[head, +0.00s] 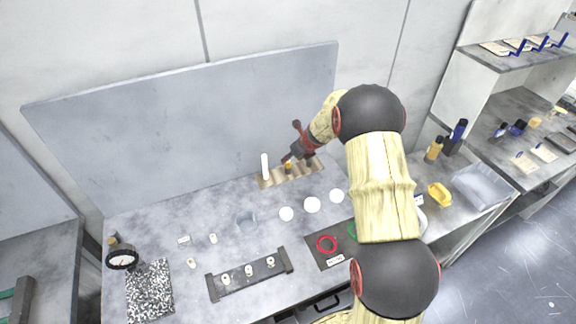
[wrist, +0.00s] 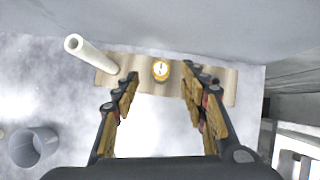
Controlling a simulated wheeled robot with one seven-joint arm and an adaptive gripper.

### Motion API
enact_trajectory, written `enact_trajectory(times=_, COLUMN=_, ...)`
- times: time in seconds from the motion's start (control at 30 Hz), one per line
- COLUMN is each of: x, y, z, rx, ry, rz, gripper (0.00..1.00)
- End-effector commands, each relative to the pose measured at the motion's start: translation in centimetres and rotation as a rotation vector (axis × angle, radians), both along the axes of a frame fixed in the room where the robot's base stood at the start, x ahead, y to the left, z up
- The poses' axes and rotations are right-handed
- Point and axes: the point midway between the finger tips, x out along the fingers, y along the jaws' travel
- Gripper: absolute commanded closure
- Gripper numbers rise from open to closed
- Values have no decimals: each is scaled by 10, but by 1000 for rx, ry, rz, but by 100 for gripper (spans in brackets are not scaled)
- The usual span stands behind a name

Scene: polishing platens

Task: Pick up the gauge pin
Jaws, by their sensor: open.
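A wavy wooden rack (head: 311,170) stands at the back of the bench; it also shows in the wrist view (wrist: 227,85). A tall white rod (head: 265,166) stands upright at its left end, and the wrist view shows it as a slanting white cylinder (wrist: 92,55). A short orange-yellow piece with a pale round top (wrist: 160,70) is on the rack's middle. I cannot tell for sure which is the gauge pin. My gripper (wrist: 160,92) is open and empty, its fingers on either side of the short piece's line. In the head view my gripper (head: 290,160) is over the rack, partly hiding it.
A tall grey panel (head: 190,115) stands behind the rack. White discs (head: 312,205) and a grey cup (head: 245,223) are in front. A dark holder with small pale pieces (head: 249,277) and a dial gauge (head: 122,257) are nearer. Clear bench lies left of the rack.

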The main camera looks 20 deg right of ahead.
Motion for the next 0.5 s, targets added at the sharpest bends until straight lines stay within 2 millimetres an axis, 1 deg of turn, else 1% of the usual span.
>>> enact_trajectory(times=0.03, x=2, y=1, z=-5, rx=-1, ry=0, rz=1, gripper=57)
enact_trajectory(times=0.17, x=5, y=1, z=-13, rx=0, ry=1, rz=1, gripper=57)
enact_trajectory(times=0.27, x=9, y=1, z=-25, rx=0, ry=1, rz=2, gripper=57)
enact_trajectory(times=0.37, x=13, y=1, z=-41, rx=0, ry=2, rz=3, gripper=57)
enact_trajectory(times=0.5, x=23, y=3, z=-52, rx=0, ry=0, rz=4, gripper=57)
